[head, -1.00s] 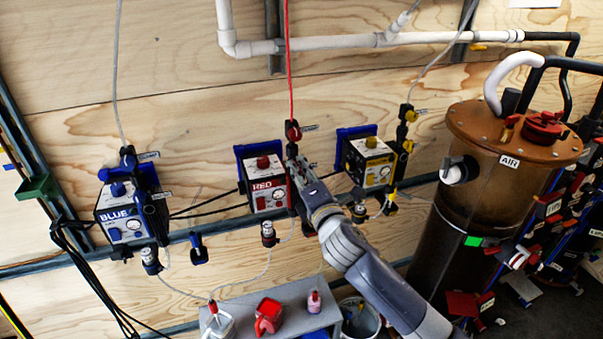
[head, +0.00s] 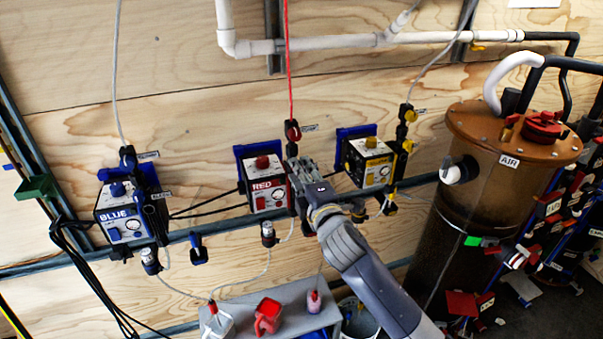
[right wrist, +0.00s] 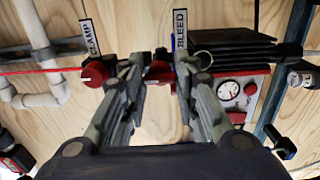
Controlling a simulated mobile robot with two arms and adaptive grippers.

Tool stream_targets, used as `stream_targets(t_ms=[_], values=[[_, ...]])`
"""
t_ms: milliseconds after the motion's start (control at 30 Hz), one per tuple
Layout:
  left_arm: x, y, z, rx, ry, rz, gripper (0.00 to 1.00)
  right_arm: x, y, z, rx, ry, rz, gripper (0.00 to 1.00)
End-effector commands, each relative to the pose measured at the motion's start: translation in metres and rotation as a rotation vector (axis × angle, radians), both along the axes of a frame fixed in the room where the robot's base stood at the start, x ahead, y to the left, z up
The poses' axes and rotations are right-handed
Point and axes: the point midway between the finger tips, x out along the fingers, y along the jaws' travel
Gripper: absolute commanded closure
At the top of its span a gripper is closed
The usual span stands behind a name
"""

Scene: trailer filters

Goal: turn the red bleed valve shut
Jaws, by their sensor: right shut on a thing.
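The red bleed valve (right wrist: 158,72) shows in the right wrist view as a small red part beside the BLEED label (right wrist: 180,30). My right gripper (right wrist: 157,76) has a finger on each side of it and is shut on it; the fingers hide its sides. In the head view my right gripper (head: 297,170) is at the right side of the RED pump box (head: 265,187), and hides the valve there. The valve's exact angle cannot be told. My left gripper is not in view.
A red clamp knob (right wrist: 95,72) is close beside the fingers, with a CLAMP label. The YELLOW box (head: 369,163) is to the right and the BLUE box (head: 122,219) to the left. A grey shelf (head: 335,322) with small bottles is below. A brown AIR tank (head: 475,210) stands at right.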

Motion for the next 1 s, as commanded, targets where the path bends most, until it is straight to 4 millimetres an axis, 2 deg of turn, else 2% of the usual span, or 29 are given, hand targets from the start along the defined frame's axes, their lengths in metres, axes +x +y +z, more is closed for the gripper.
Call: stream_targets(t_ms=[167, 200, 300, 733, 867, 1000], values=[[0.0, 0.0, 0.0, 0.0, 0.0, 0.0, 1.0, 0.0, 0.0, 0.0, 0.002, 0.001, 0.0, 0.96], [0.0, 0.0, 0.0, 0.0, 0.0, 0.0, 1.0, 0.0, 0.0, 0.0, 0.002, 0.001, 0.0, 0.7], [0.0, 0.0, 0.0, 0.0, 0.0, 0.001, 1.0, 0.0, 0.0, 0.0, 0.002, 0.001, 0.0, 0.52], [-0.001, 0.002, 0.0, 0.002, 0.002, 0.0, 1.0, -0.005, -0.002, -0.001, 0.0, 0.001, 0.0, 0.52], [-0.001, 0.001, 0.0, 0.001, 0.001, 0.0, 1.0, -0.019, -0.007, -0.001, 0.0, 0.0, 0.0, 0.52], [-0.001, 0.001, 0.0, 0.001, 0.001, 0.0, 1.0, -0.044, -0.014, -0.001, 0.0, 0.001, 0.0, 0.52]])
